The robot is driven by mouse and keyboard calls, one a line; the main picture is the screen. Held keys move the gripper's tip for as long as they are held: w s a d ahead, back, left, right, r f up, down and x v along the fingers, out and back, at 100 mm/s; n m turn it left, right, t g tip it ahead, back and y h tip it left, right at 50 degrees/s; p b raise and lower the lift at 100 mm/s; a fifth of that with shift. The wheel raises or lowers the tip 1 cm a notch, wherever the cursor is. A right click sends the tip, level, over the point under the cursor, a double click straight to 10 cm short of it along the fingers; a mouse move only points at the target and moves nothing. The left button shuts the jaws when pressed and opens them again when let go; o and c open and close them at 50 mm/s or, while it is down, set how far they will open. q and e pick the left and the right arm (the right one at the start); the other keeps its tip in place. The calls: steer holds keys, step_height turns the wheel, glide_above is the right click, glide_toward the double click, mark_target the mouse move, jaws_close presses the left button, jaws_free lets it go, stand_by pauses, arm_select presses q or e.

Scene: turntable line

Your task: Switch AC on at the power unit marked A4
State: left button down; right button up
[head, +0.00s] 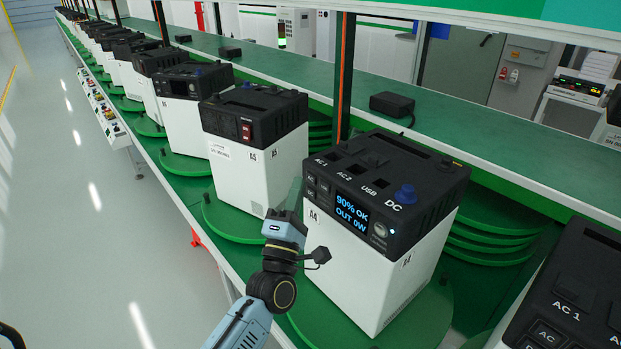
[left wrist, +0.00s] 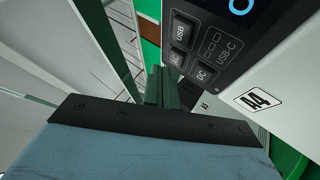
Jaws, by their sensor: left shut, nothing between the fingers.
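The power unit marked A4 (head: 372,262) is a white box with a black top, standing on a green turntable (head: 425,318) in the head view. Its lit display (head: 352,215) reads "90% OK" and "OUT 0W". Left of the display are small dark buttons; the left wrist view shows the AC button (left wrist: 176,58) beside the DC button (left wrist: 201,73) and below the USB button (left wrist: 181,30). The A4 label (left wrist: 259,101) is also there. My left gripper (head: 295,190) is shut and empty, its tips close to the AC button; contact is unclear. My right gripper is not in view.
Unit A5 (head: 252,125) stands just left of A4, with more units in a row beyond. Another unit (head: 570,300) is at the lower right. A green shelf (head: 480,141) with a black adapter (head: 391,104) runs behind.

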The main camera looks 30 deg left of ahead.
arm_select(q)
steer(key=shift+w, duration=0.2)
stand_by(0.4)
steer(key=shift+w+d, duration=0.2)
steer(key=shift+w, duration=0.05)
steer(key=shift+w+d+b, duration=0.1)
steer(key=shift+w+b, duration=0.2)
stand_by(0.6)
steer(key=shift+s, duration=0.1)
steer(key=shift+s+a, duration=0.3)
steer(key=shift+s, duration=0.35)
steer(key=shift+s+a+p, duration=0.3)
steer(key=shift+s, duration=0.45)
steer(key=shift+s+a+p, duration=0.3)
steer(key=shift+s+a, duration=0.05)
steer(key=shift+s, duration=0.45)
steer(key=shift+s+a+p, duration=0.3)
steer(key=shift+s, duration=0.45)
